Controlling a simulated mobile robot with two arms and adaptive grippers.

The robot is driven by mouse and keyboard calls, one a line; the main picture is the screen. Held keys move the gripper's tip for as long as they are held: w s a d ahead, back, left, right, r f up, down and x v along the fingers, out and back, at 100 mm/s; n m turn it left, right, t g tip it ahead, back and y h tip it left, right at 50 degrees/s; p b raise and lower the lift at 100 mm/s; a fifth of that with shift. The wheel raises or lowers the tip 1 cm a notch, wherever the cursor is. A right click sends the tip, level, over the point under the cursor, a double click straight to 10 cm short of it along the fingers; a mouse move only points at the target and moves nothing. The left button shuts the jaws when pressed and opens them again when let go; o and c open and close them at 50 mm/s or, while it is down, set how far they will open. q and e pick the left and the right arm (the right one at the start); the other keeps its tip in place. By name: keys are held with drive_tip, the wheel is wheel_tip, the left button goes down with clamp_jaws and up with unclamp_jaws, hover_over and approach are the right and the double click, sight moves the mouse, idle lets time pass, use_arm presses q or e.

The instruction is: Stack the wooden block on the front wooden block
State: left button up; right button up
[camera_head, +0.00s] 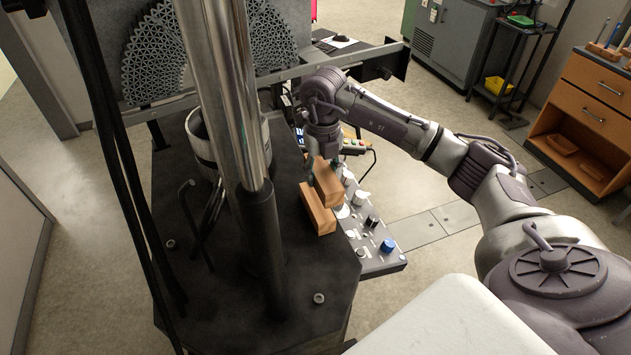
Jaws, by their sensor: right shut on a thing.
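One wooden block (328,184) is in my right gripper (334,163), which reaches down from the arm coming in from the right. The gripper is shut on the block, and its fingertips are partly hidden. The held block is tilted in the picture and overlaps the upper end of another wooden block (318,211). That front block lies at the right edge of the black machine base (317,265), beside the control panel. I cannot tell whether the two blocks touch. My left gripper is not in view.
The control panel (377,265) with knobs and a blue button lies right of the blocks. A shiny steel column (232,90) rises left of them. A lattice arch (155,62) stands behind. A wooden cabinet (590,115) is far right, with open floor before it.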

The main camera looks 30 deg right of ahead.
sight(316, 200)
drive_tip(key=shift+w+a+f, duration=0.2)
drive_tip(key=shift+a+f, duration=0.2)
drive_tip(key=shift+a, duration=0.3)
wheel_tip(316, 200, down, 4)
drive_tip(key=shift+r+p, duration=0.1)
drive_tip(key=shift+p, duration=1.05)
drive_tip(key=shift+f, duration=0.2)
drive_tip(key=shift+f, duration=0.1)
drive_tip(key=o, duration=1.2)
